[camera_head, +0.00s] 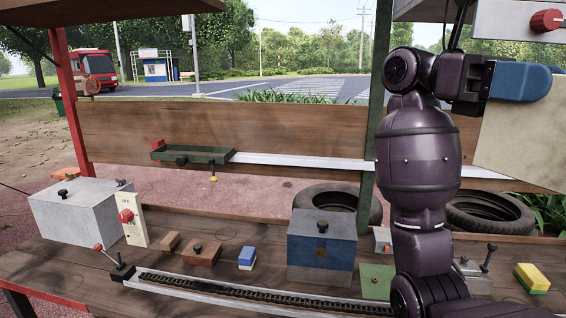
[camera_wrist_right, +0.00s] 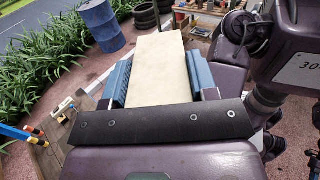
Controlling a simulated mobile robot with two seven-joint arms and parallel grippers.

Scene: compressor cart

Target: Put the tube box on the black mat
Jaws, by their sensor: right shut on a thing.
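My right gripper (camera_head: 522,84) is at the upper right of the head view, its blue finger in front of a large cream box (camera_head: 525,140). In the right wrist view the blue fingers of my right gripper (camera_wrist_right: 158,75) are shut on both sides of this cream box (camera_wrist_right: 156,62). It is the likely tube box, though no label shows. It is held up in the air, well above the bench, and the right edge of the head view cuts it off. I cannot make out a black mat in either view. My left gripper is not in view.
The wooden bench (camera_head: 75,262) holds a grey box (camera_head: 85,215), a blue box (camera_head: 320,255), a cream panel with a red knob (camera_head: 132,225), small blocks and a dark rail (camera_head: 250,290). A green tray (camera_head: 195,155) sits on the back board. My right arm hides part of the bench.

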